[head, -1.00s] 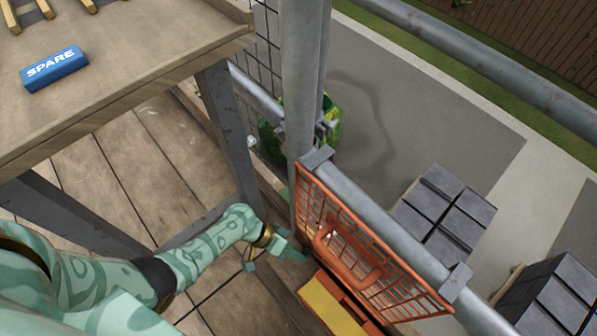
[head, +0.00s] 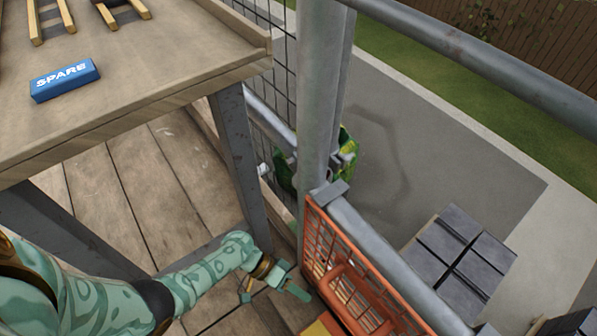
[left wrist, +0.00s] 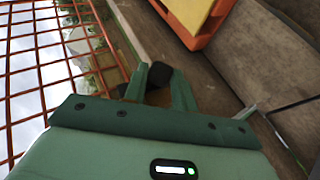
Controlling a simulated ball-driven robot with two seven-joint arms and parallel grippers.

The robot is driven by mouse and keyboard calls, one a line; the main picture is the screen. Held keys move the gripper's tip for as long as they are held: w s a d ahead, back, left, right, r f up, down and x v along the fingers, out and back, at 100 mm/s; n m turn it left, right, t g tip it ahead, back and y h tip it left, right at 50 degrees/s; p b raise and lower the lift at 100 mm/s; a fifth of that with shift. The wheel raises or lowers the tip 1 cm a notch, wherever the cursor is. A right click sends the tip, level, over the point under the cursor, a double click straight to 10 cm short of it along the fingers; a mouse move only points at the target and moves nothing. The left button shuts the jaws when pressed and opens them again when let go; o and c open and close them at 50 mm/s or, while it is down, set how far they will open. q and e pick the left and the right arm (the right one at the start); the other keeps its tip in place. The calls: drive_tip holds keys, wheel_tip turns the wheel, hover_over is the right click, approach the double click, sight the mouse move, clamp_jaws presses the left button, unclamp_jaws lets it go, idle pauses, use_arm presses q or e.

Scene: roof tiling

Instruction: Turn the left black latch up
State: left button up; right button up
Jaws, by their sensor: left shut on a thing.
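The left black latch shows in the left wrist view as a small dark knob (left wrist: 159,74) between my fingertips. My left gripper (left wrist: 158,88) is shut on it, with one green finger on each side. In the head view my left gripper (head: 272,284) is low beside the orange mesh panel (head: 345,262), and I cannot make out the latch there. The latch's exact tilt is unclear. My right gripper is not in view.
A wooden table (head: 160,85) with a blue SPARE block (head: 65,80) stands at the upper left, its grey leg (head: 240,160) close to my left arm. A metal post (head: 318,100) rises behind the panel. Dark stacked tiles (head: 460,262) lie beyond the rail.

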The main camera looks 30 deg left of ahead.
use_arm(q)
drive_tip(key=shift+s+f, duration=0.15)
idle(0.5)
drive_tip(key=o, duration=1)
drive_tip(key=shift+c, duration=0.2)
drive_tip(key=p+v, duration=0.5)
drive_tip(key=v, duration=1.1)
drive_tip(key=shift+a+r, duration=0.15)
drive_tip(key=shift+r, duration=0.1)
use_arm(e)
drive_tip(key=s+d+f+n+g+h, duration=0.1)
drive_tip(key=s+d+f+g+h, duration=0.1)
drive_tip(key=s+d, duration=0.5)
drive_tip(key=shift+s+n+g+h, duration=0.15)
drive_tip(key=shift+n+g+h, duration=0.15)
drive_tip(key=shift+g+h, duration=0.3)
